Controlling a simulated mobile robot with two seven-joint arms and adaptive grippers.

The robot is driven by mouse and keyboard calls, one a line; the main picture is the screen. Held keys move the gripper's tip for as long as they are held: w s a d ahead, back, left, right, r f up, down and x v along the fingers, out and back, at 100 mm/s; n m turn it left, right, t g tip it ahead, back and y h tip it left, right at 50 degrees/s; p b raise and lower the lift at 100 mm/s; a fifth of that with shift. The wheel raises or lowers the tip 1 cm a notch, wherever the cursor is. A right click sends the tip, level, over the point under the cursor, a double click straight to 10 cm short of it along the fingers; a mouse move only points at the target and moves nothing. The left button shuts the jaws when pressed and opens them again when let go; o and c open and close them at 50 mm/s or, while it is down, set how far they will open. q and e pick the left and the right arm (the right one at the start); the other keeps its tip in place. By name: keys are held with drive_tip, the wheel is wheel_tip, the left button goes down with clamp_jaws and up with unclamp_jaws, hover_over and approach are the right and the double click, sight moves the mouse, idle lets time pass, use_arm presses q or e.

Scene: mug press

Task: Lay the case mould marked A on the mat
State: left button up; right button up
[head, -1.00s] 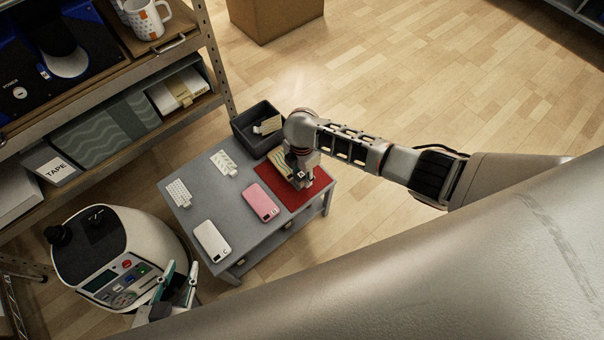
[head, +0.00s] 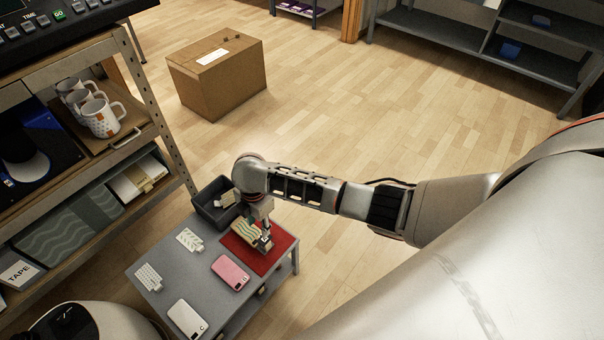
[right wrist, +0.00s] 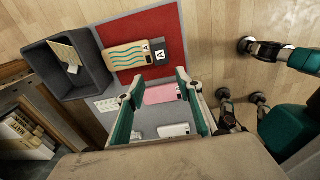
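The case mould marked A (right wrist: 128,57) is a tan slab with teal waves and a white A label at one end. It lies flat on the red mat (right wrist: 165,20), beside a dark piece with another A. In the head view the mould (head: 246,229) shows on the mat (head: 282,238), partly covered by my right gripper (head: 264,244). In the right wrist view that gripper (right wrist: 154,87) has its teal fingers wide apart with nothing between them. The mould is beyond the fingertips. My left gripper is not in view now.
The grey table also bears a pink phone case (head: 230,271), a white one (head: 187,318) and two pale patterned pieces (head: 189,239). A dark bin (head: 210,212) stands at the table's far corner. Shelving (head: 150,98) rises on the left. A carton (head: 218,75) stands on open floor.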

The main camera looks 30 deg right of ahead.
drive_tip(key=s+a+m+t+y, duration=0.2)
drive_tip(key=s+a+m+y, duration=0.15)
drive_tip(key=a, duration=0.55)
drive_tip(key=s+a+r+m+t+y, duration=0.2)
drive_tip(key=s+r+m+t, duration=0.25)
drive_tip(key=r, duration=0.45)
drive_tip(key=s+d+f+m+t+h, duration=0.2)
drive_tip(key=s+d+m, duration=0.2)
drive_tip(key=s+d, duration=0.3)
drive_tip(key=s+d+f+m+t+h, duration=0.1)
drive_tip(key=s+d+m, duration=0.4)
drive_tip(key=d, duration=0.5)
drive_tip(key=shift+s+d+f+t+h, duration=0.2)
drive_tip(key=shift+s+f+t+h, duration=0.25)
drive_tip(key=shift+s, duration=0.8)
